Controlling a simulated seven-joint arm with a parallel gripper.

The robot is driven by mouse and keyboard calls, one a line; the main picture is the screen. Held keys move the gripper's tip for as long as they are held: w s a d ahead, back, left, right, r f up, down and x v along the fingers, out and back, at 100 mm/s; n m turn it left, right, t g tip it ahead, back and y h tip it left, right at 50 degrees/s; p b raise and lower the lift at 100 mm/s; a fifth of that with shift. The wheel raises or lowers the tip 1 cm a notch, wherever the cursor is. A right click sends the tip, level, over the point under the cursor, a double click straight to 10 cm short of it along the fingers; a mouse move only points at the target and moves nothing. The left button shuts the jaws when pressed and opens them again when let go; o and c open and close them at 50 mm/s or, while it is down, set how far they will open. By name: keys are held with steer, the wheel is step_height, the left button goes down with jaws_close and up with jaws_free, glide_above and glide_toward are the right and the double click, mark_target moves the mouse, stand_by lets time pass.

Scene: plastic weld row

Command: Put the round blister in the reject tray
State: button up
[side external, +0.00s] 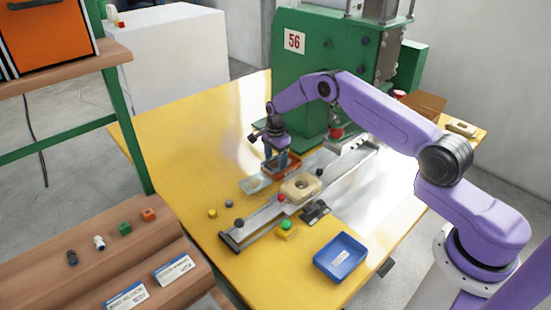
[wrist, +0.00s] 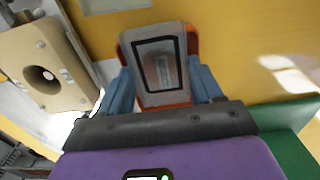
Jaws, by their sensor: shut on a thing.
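My gripper (wrist: 162,85) is shut on a pale, see-through blister (wrist: 146,98), with a blue finger on each side of it. Its outline looks rectangular in the wrist view, and I cannot make out a round shape. Right below it is an orange-red tray (wrist: 191,40), which also shows in the side view (side external: 293,169). A dark frame and a label show through the blister. I cannot tell whether the blister touches the tray. A second clear piece (side external: 254,184) lies on the table beside this tray. A blue tray (side external: 341,257) with a white label stands at the front right.
A beige block with a round hole (side external: 301,189) sits on the metal rail (side external: 262,222) beside the tray. The green machine (side external: 300,80) stands behind.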

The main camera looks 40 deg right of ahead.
steer(key=shift+f, duration=0.1)
steer(key=o, duration=0.9)
steer(key=shift+c, duration=0.2)
step_height(320, 180, up, 12)
steer(key=shift+r, duration=0.2)
